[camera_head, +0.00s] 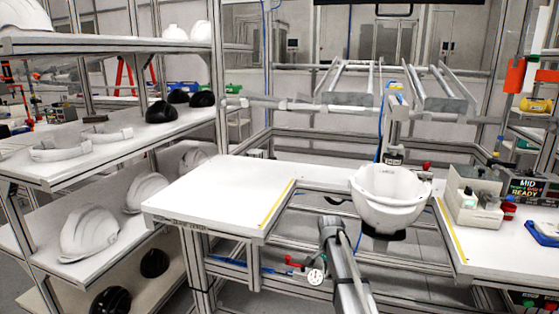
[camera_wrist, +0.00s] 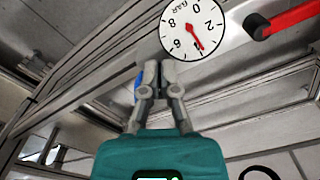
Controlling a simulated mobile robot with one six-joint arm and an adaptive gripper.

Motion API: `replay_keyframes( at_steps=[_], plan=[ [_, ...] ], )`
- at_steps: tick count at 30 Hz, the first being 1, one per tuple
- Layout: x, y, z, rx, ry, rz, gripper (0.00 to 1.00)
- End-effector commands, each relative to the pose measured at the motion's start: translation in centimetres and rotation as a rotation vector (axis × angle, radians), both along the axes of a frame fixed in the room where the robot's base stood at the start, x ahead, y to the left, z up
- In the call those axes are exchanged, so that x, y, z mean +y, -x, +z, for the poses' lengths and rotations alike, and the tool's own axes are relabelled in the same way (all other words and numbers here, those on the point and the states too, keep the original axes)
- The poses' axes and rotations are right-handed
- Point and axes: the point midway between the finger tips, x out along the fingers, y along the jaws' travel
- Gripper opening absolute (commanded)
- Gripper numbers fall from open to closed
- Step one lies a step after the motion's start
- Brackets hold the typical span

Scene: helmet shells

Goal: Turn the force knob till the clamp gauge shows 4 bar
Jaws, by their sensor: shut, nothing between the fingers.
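The clamp gauge (camera_wrist: 193,27) is a round white BAR dial under the bench in the wrist view. Its red needle points at or close to the 4; the exact reading is hard to tell. It also shows small in the head view (camera_head: 315,277). My gripper (camera_wrist: 152,72) is shut and empty, its fingertips just below and left of the dial in the wrist view. A blue part (camera_wrist: 138,88) shows behind the left finger, mostly hidden; I cannot tell whether it is the force knob or whether a finger touches it. In the head view my gripper is not discernible.
A red lever (camera_wrist: 290,20) with a black pivot is right of the gauge. A white helmet shell (camera_head: 390,195) sits upside down at the bench gap. Metal frame bars surround the gauge. The left bench top (camera_head: 225,190) is clear. Shelves with helmets (camera_head: 90,232) stand at left.

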Motion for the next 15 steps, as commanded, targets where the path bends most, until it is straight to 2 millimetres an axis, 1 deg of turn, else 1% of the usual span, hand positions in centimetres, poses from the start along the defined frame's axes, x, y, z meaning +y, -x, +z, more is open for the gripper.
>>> replay_keyframes(
  at_steps=[8,15],
  plan=[
    [0.27,-0.55,-0.01,-0.002,0.001,0.000,0.00],
    [0.49,-0.33,-0.01,-0.001,0.000,0.000,0.00]
  ],
)
